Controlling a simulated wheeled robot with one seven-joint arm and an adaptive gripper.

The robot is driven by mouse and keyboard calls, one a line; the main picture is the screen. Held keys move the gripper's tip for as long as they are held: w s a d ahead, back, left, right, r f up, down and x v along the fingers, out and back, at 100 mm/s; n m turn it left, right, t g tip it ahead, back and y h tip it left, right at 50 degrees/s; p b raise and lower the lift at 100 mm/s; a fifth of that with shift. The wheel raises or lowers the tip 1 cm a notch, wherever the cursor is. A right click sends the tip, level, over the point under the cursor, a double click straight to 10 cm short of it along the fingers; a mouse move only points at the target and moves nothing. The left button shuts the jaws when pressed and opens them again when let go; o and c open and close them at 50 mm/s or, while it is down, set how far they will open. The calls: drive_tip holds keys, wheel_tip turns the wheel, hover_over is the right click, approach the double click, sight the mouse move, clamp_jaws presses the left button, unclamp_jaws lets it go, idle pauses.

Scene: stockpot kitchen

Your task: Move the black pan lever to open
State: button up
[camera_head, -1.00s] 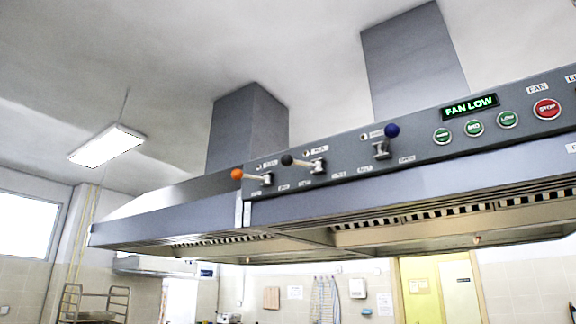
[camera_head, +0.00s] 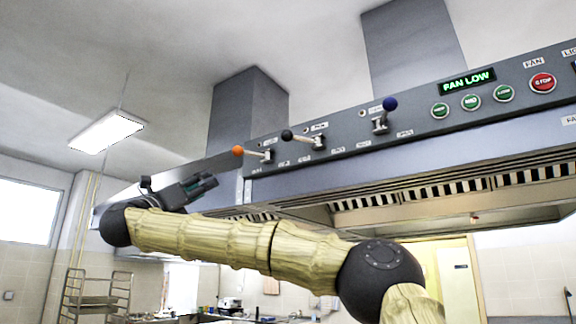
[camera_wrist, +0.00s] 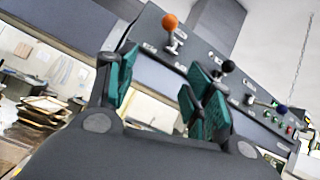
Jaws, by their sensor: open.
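The black pan lever (camera_head: 287,135) is the middle of three levers on the hood's grey panel. Its black knob points left of its mount, and the small labels are too blurred to read. In the wrist view the black knob (camera_wrist: 228,66) shows just beyond the right-hand finger, which hides part of its mount. My gripper (camera_head: 205,184) is left of the levers in the head view. In the wrist view my gripper (camera_wrist: 157,74) is open, with teal finger pads apart and nothing between them. It does not appear to touch the black lever.
An orange-knobbed lever (camera_head: 237,151) points left, on the left of the black one. A blue-knobbed lever (camera_head: 389,103) points up on the right. Green buttons (camera_head: 471,101), a red stop button (camera_head: 542,83) and a "FAN LOW" display (camera_head: 467,81) are further right. The hood's lower edge overhangs.

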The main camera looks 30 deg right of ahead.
sight(282, 136)
drive_tip(key=s+d+r+m+g, duration=0.7)
drive_tip(key=s+d+r+m, duration=0.3)
drive_tip(key=s, duration=0.3)
drive_tip(key=shift+n+y, duration=0.4)
drive_tip(key=shift+n, duration=0.2)
drive_tip(key=p+x, duration=0.1)
drive_tip(key=x, duration=0.3)
drive_tip(key=r+p+x, duration=0.1)
drive_tip(key=p+x, duration=0.1)
drive_tip(key=x, duration=0.3)
drive_tip(key=shift+w+a, duration=0.15)
drive_tip(key=shift+w, duration=0.05)
drive_tip(key=shift+p+x, duration=0.35)
drive_tip(key=shift+x, duration=0.4)
drive_tip(key=shift+f, duration=0.1)
